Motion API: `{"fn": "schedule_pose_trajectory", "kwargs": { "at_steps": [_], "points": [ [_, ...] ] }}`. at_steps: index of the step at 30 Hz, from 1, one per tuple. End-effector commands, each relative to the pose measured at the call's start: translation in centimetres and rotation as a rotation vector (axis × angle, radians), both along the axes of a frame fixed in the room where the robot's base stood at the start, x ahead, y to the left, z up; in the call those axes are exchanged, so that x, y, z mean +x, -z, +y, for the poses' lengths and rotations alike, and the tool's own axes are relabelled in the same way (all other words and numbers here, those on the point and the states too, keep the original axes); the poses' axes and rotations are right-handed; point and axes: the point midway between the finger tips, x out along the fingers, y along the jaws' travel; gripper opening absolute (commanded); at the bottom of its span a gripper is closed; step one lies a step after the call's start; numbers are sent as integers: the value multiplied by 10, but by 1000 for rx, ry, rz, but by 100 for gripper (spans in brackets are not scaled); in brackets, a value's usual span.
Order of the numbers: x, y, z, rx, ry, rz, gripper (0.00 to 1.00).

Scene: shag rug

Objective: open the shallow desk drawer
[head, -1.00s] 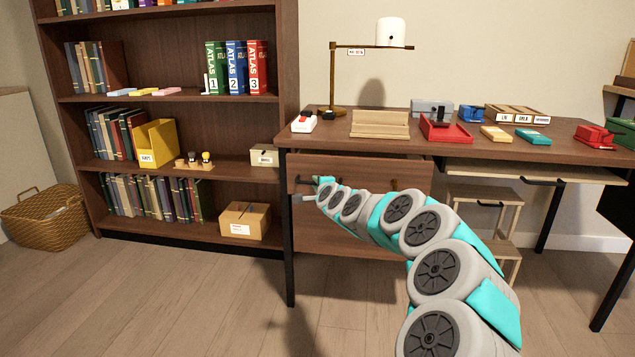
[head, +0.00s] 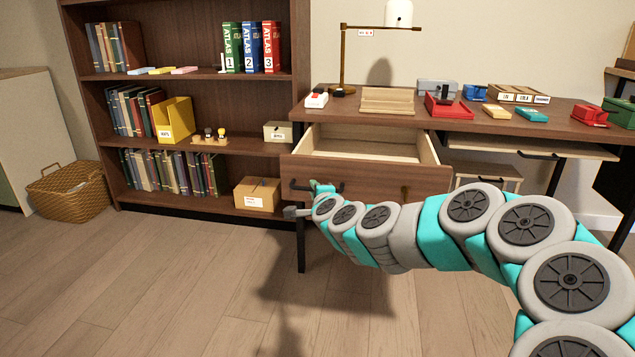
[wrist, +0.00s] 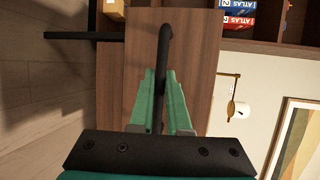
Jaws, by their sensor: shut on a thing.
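The shallow desk drawer (head: 372,182) is pulled out under the left part of the desk. Its pale inside (head: 365,150) shows, and the visible part looks empty. My gripper (head: 316,187) is at the left of the drawer's front, on the dark bar handle (head: 336,187). In the wrist view, my gripper's green fingers (wrist: 162,85) are closed around the black handle (wrist: 165,42), with the wooden drawer front (wrist: 188,75) behind. My arm covers part of the front's lower edge in the head view.
The desk top (head: 400,122) carries a lamp (head: 398,14), a red tray (head: 448,108) and other small items. A bookshelf (head: 200,90) stands at left, with a wicker basket (head: 70,192) beside it. The wooden floor (head: 150,270) in front is clear.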

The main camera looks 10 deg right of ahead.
Motion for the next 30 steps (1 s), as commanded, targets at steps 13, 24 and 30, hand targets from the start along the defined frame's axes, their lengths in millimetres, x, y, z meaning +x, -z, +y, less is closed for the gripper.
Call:
{"fn": "schedule_pose_trajectory", "kwargs": {
  "at_steps": [13, 24, 30],
  "points": [
    [-13, 2, 5, 1, 0, 3, 0],
    [-13, 1, 5, 1, 0, 2, 38],
    [-13, 1, 4, 0, 0, 1, 45]
  ]
}}
